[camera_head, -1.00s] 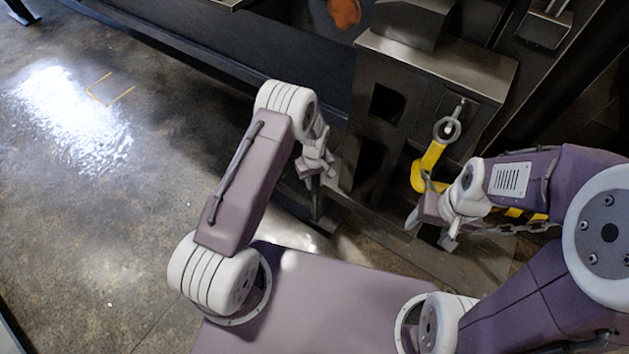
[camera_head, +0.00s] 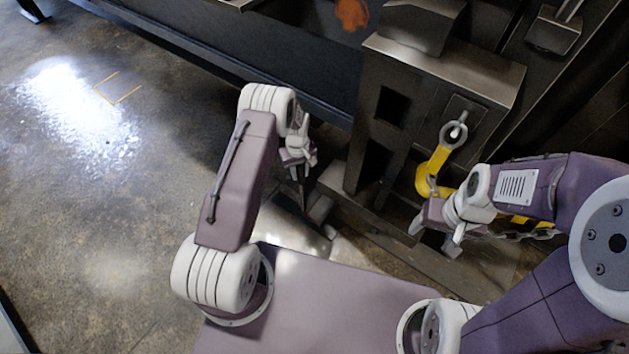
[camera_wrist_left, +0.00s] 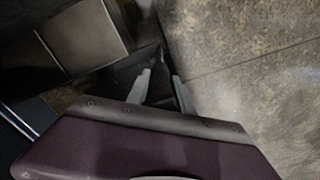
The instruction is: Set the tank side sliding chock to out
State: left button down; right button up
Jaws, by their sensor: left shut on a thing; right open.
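My left gripper (camera_head: 299,172) is low at the left side of the dark machine frame. In the left wrist view its two pale fingers (camera_wrist_left: 163,88) are closed on a dark, narrow part (camera_wrist_left: 160,91), which seems to be the sliding chock. Its outline is hard to make out in the shadow. In the head view a dark bar (camera_head: 301,193) shows just below this gripper. My right gripper (camera_head: 434,236) is open at the lower right, below the yellow hook.
The dark machine frame (camera_head: 400,130) with square openings stands in front. A yellow hook (camera_head: 430,170) hangs from a ring, and a chain (camera_head: 520,234) runs by my right gripper. Open concrete floor (camera_head: 90,220) lies to the left.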

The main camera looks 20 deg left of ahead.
pick_arm(q)
jog(key=a, duration=0.1)
jog(key=w+a, duration=0.1)
jog(key=a, duration=0.2)
jog(key=shift+w+a+r+b, duration=0.1)
jog(key=shift+w+a+b, duration=0.05)
jog(key=shift+w+b, duration=0.2)
jog(key=c, duration=1.1)
grip_release()
jog(key=shift+a, duration=0.1)
